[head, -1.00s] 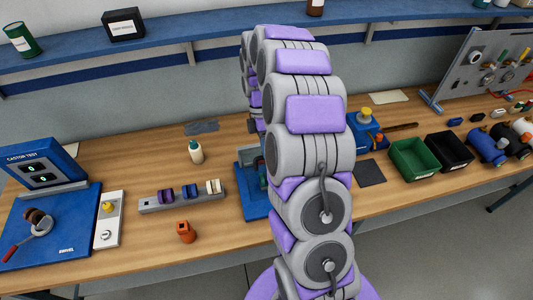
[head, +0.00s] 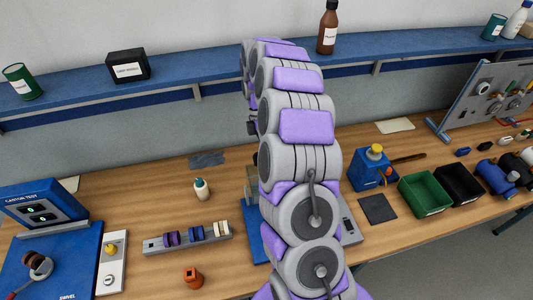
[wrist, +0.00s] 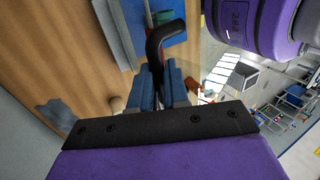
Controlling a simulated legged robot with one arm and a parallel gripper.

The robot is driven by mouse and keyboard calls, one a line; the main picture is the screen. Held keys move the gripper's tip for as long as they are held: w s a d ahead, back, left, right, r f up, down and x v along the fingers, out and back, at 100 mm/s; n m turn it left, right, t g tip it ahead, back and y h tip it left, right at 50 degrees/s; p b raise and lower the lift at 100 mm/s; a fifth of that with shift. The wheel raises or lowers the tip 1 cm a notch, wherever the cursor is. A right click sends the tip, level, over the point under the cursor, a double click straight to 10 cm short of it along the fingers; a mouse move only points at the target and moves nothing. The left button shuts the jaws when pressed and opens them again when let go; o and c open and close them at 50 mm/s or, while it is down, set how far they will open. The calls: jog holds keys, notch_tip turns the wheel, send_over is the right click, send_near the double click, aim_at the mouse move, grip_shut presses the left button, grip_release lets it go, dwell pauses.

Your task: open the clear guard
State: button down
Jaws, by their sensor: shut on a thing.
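My gripper (wrist: 162,88) shows in the wrist view, its two blue-grey fingers closed on a black bent handle (wrist: 168,38). The handle runs from between the fingers and bends to the right. In the head view, the blue base of a bench fixture (head: 254,238) shows behind my arm. My arm covers most of that fixture, and the fingers cannot be made out there.
A blue shelf (head: 220,83) runs behind.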

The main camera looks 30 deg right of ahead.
jog(key=shift+w+d+f, duration=0.1)
jog(key=shift+w+f, duration=0.15)
jog(key=shift+f, duration=0.25)
jog(key=shift+s, duration=0.1)
jog(key=c, duration=1.5)
grip_release()
jog(key=shift+f, duration=0.1)
jog(key=shift+o, duration=0.8)
jog(key=shift+w+d+f, duration=0.1)
jog(key=shift+w, duration=0.25)
jog(key=shift+o, duration=1.1)
jog(key=shift+w+d, duration=0.15)
jog(key=shift+w, duration=0.05)
jog(key=p+v, duration=0.5)
jog(key=v, duration=0.7)
jog(key=shift+p, duration=0.3)
